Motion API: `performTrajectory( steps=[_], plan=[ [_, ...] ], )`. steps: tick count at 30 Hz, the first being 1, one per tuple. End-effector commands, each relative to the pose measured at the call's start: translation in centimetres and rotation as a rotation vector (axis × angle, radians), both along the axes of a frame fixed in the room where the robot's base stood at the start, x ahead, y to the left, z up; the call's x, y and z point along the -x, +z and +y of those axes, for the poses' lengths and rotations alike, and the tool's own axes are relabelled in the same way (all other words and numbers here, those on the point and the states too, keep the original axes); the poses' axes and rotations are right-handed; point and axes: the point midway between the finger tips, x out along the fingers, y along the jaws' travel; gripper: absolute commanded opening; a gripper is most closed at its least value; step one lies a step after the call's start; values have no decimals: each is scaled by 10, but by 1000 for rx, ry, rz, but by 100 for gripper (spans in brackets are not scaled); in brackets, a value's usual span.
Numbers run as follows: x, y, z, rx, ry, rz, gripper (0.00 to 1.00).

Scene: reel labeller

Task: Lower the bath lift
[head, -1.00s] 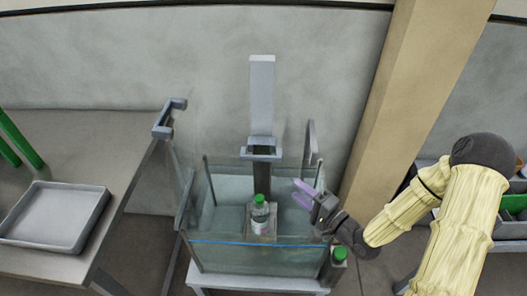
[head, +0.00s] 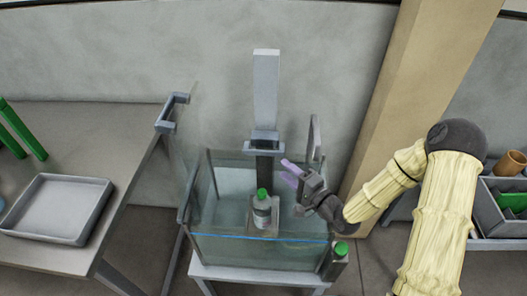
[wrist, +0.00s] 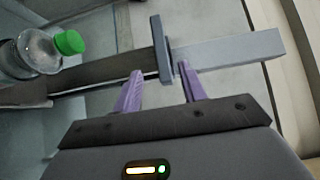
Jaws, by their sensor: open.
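The bath is a glass-walled tank (head: 215,238) of water on a stand. Its lift has a tall light-grey column (head: 265,85) with a grey crossbar handle (head: 263,142) across it, above a dark lower part. A clear bottle with a green cap (head: 262,208) stands upright on the lift's platform (head: 263,229) inside the tank. My gripper (head: 287,170), with purple fingers, is open just right of and below the handle. In the wrist view, the handle (wrist: 162,48) lies ahead of the fingers (wrist: 160,78), its near end close to between the tips. Contact cannot be told.
Another green-capped bottle (head: 336,262) stands at the tank's right front corner. A table with a grey tray (head: 60,208) is on the left. A beige post (head: 405,90) rises behind my arm, and grey bins (head: 505,210) stand at the right.

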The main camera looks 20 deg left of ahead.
Motion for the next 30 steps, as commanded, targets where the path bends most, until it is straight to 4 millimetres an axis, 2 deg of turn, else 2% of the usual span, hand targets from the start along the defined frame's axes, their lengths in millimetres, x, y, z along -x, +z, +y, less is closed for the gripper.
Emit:
performTrajectory(
  steps=[9,16,21,29,30],
  plan=[
    [-27,1,53,-1,9,-3,42],
    [-46,1,85,-1,9,-2,42],
    [-55,0,94,1,4,-1,42],
    [-56,0,95,0,3,0,42],
    [-56,0,94,1,3,-1,38]
  ],
)
